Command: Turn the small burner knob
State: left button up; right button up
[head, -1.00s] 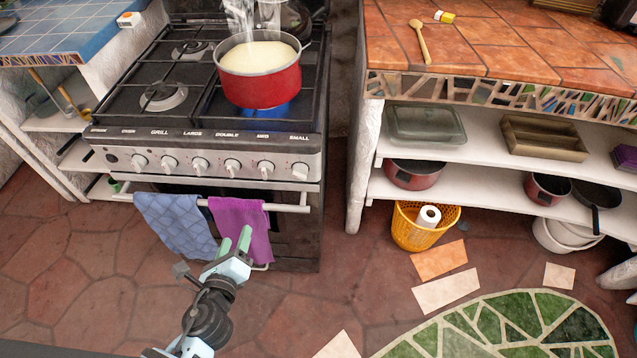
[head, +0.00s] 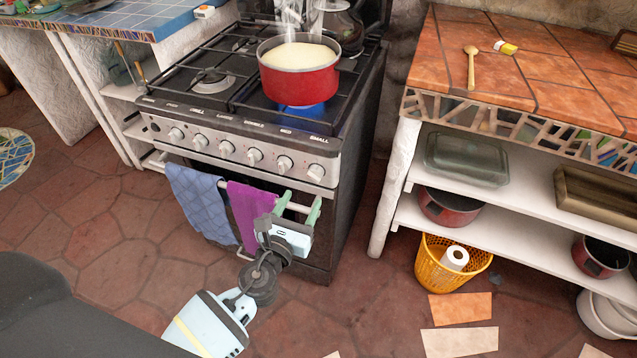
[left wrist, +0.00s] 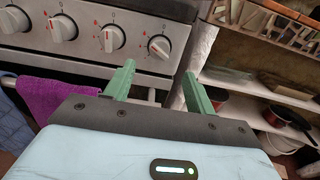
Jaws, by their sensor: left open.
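The small burner knob (head: 316,172) is the rightmost knob on the stove's front panel, under the SMALL label. It also shows in the left wrist view (left wrist: 159,47), above and between my fingers in the picture. My left gripper (head: 299,203) is open and empty, below the knob and in front of the oven handle. In the left wrist view its two green fingers (left wrist: 157,88) point up toward the panel, apart from the knob. A red pot (head: 299,68) of pale steaming food stands on the stove over a blue flame. My right gripper is not in view.
A purple towel (head: 249,207) and a blue towel (head: 202,200) hang on the oven handle, left of my gripper. Other knobs sit close by in a row. A tiled counter with shelves (head: 520,210) and a yellow basket (head: 430,276) stand at the right.

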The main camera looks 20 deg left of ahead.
aim_at(313, 179)
pick_arm(q)
jog(key=shift+w+d+b, duration=0.1)
jog(key=shift+w+b, duration=0.3)
jog(key=shift+w, duration=3.5)
jog(key=c, duration=1)
